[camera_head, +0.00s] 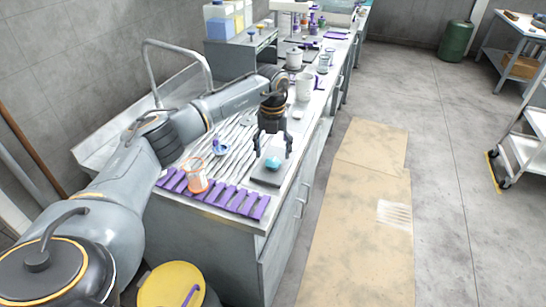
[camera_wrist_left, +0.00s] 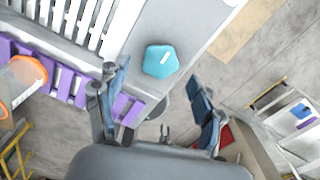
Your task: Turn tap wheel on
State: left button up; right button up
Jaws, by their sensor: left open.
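My left gripper (camera_head: 273,150) is open, pointing down over the front end of the counter, with its fingers spread above a turquoise, five-sided knob-like piece (camera_head: 272,163). In the left wrist view this piece (camera_wrist_left: 160,61) lies between the open fingertips (camera_wrist_left: 160,72), with visible gaps on both sides. My right gripper is not in view.
An orange-rimmed clear cup (camera_head: 195,182) stands by purple slats (camera_head: 228,198) left of the gripper. A small blue item (camera_head: 220,148) lies on the ribbed drainer. White jars (camera_head: 304,86) stand farther along the counter. A yellow-lidded bin (camera_head: 172,284) is on the floor.

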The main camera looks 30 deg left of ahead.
aim_at(273, 162)
pick_arm(q)
notch_tip(273, 162, up, 9)
dwell(0.7)
